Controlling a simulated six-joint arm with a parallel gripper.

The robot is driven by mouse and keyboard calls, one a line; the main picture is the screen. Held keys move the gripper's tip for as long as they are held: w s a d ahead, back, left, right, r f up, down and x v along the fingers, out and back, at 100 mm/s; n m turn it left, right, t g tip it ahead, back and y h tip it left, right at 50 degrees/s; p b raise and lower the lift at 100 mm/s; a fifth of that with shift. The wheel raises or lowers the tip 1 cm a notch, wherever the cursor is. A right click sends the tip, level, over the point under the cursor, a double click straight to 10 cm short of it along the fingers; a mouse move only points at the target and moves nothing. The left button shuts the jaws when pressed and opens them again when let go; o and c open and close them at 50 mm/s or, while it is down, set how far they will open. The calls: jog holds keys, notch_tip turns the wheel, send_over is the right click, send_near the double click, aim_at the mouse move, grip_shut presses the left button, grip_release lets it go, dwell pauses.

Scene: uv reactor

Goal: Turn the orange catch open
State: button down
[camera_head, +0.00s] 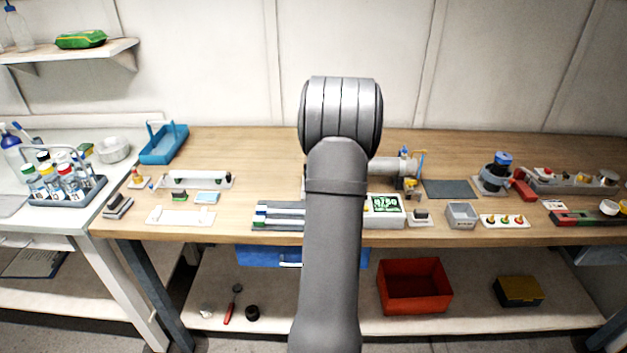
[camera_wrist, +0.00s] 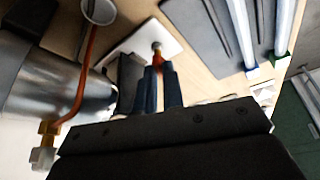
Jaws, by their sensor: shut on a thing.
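In the wrist view, my gripper (camera_wrist: 159,72) is shut with its two dark blue-grey fingers close together. Their tips are at a small orange piece (camera_wrist: 158,60), which looks like the catch, under a round metal knob. The fingers hide most of it, and I cannot tell its turn angle. It sits at a white plate (camera_wrist: 172,43) on the wooden bench. The shiny metal reactor cylinder (camera_wrist: 40,80) lies left of the fingers. In the head view, part of the cylinder (camera_head: 385,167) shows right of my arm, which hides my gripper and the catch.
An orange tube (camera_wrist: 86,75) curves past the cylinder to a yellow fitting (camera_wrist: 49,128). A grey rack (camera_head: 270,224) holding tubes lies near the bench front. A display box (camera_head: 383,220) stands right of my arm.

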jog(key=shift+n+g, duration=0.3)
jog(key=shift+n, duration=0.5)
jog(key=c, duration=1.5)
grip_release()
jog(key=shift+c, duration=0.2)
jog(key=shift+w+d+r, duration=0.1)
jog(key=v, duration=1.7)
jog(key=shift+d, duration=0.15)
